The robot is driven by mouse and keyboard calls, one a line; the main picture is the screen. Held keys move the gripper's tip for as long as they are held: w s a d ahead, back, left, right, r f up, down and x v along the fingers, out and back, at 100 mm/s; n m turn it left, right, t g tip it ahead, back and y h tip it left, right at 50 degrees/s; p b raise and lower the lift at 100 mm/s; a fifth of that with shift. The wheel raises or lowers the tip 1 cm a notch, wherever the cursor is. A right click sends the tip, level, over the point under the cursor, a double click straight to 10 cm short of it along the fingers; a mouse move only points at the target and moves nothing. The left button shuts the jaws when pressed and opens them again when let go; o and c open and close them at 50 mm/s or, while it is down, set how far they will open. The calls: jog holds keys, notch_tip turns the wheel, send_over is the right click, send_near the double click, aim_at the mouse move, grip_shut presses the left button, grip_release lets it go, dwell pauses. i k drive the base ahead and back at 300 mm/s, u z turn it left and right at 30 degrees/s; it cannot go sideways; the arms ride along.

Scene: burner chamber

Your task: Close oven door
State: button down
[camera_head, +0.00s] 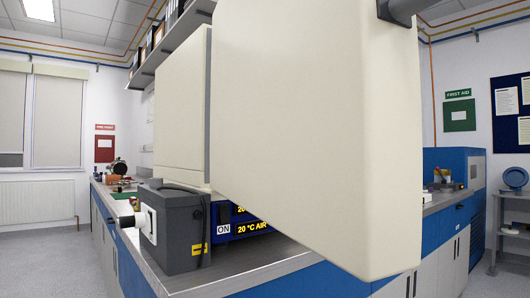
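The oven's large cream door (320,130) stands open, swung out toward the camera, and fills the middle of the view. A dark grey rounded bar (402,8), perhaps the door's handle, shows at its top right and is cut off by the frame. The cream oven body (182,110) stands behind and to the left on the bench. The oven's opening and inside are hidden behind the door. My gripper is not in view.
A blue cabinet (452,172) stands right. A shelf (180,38) hangs above. Open floor (45,260) shows at left.

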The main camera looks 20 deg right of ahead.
aim_at(316, 118)
jog(key=z, duration=1.2)
jog(key=k, duration=1.2)
jog(key=u, duration=1.55)
